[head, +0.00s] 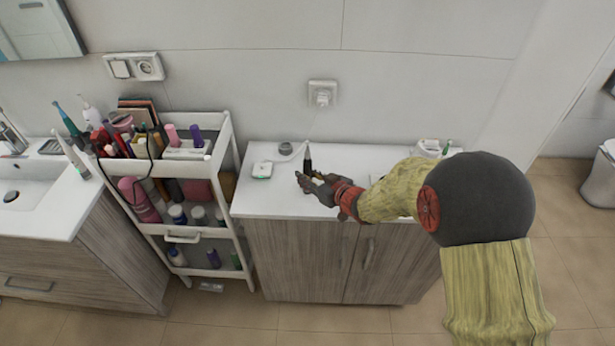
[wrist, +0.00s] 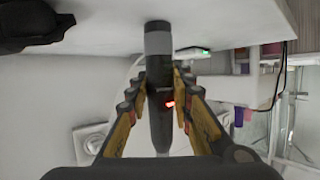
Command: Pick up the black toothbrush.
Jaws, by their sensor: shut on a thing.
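The black toothbrush (head: 308,158) stands upright over the white top of the wooden cabinet in the head view. In the wrist view its dark handle (wrist: 159,68) runs between my fingers, with a grey band near one end and a small red light on it. My gripper (head: 312,181) is shut on the handle from the right side, and both fingers (wrist: 160,90) lie along it in the wrist view. The lower part of the toothbrush is hidden behind my gripper in the head view. I cannot tell whether its base touches the cabinet top.
A small white device (head: 262,170) and a grey round item (head: 285,148) lie on the cabinet top (head: 255,205) to the left. A white cart (head: 223,135) full of cosmetics stands left of the cabinet. A wall socket (head: 322,94) is behind.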

